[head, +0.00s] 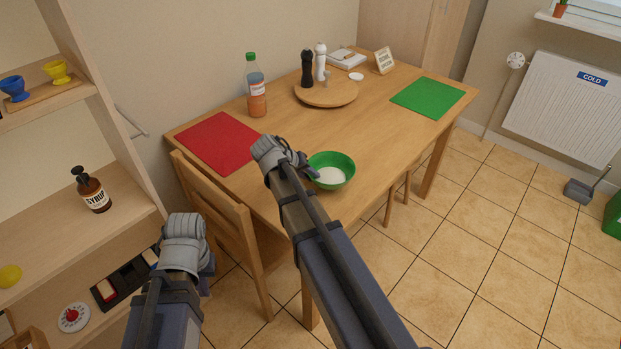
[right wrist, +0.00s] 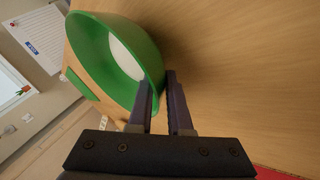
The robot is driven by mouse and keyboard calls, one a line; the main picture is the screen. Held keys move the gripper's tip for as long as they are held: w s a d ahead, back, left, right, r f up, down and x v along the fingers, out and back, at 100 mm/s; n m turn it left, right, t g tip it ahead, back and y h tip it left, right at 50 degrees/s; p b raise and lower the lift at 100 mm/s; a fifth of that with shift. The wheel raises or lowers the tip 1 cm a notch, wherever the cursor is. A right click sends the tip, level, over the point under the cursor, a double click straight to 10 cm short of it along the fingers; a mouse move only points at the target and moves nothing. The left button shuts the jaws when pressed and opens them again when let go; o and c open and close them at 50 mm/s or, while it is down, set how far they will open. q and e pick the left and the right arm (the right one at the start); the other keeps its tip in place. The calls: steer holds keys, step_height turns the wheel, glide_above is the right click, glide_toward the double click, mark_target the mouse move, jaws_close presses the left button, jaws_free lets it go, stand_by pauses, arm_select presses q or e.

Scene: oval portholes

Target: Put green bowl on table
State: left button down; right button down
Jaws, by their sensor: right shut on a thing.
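The green bowl (head: 345,162) has a white patch inside and shows over the front part of the wooden table (head: 375,135). In the right wrist view the bowl (right wrist: 88,62) is tipped in the picture, its rim between my fingers. My right gripper (right wrist: 161,88) is shut on the bowl's rim. In the head view it is mostly hidden by its own wrist. I cannot tell whether the bowl touches the tabletop. My left gripper (head: 187,245) is left of the table, by the chair and shelf; its fingers are hidden.
A red mat (head: 217,143), a green mat (head: 428,97), a bottle (head: 256,90) and a round board (head: 327,96) with two mills are on the table. A chair (head: 225,215) stands at its left side. The table's middle is clear. A shelf unit (head: 110,165) stands left.

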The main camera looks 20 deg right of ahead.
steer(key=shift+f, duration=0.1)
steer(key=c, duration=0.8)
jaws_free()
steer(key=shift+c, duration=0.2)
steer(key=shift+a+r, duration=0.1)
steer(key=shift+r, duration=0.3)
steer(key=p+v, duration=0.9)
steer(key=v, duration=0.3)
steer(key=s+a+f+n+g+y, duration=0.1)
steer(key=s+a+f+n+y, duration=0.1)
steer(key=s+a, duration=0.7)
steer(key=s+a+f+n+g+y, duration=0.1)
steer(key=s+a+f+n+y, duration=0.2)
steer(key=s+a, duration=0.6)
steer(key=shift+n+y, duration=0.7)
steer(key=shift+n, duration=0.3)
